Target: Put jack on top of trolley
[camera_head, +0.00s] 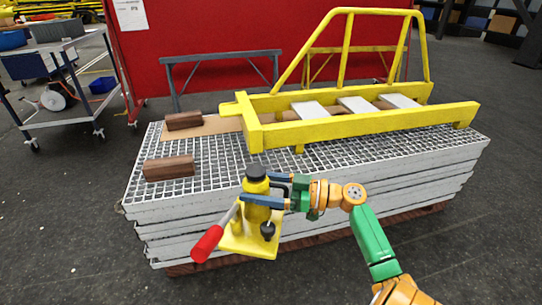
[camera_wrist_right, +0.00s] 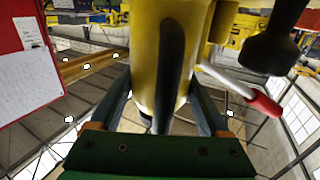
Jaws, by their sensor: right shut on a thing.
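A yellow jack (camera_head: 258,225) with a black top, a square base plate and a red-tipped lever is upright in front of the grating stack. My right gripper (camera_head: 263,192) is shut on its yellow cylinder. In the right wrist view the jack (camera_wrist_right: 148,60) fills the middle, between the two fingers. The jack's base appears clear of the floor. A grey wheeled trolley (camera_head: 70,50) stands at the far left, well away from the jack. A blue-grey box and a white round part are on its shelves. My left gripper is not in view.
A stack of white gratings (camera_head: 300,215) fills the middle. On it lie a yellow boom frame (camera_head: 360,122) and two brown wooden blocks (camera_head: 168,167) (camera_head: 183,120). A red panel (camera_head: 220,40) stands behind. Dark floor (camera_head: 75,200) is open at the left.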

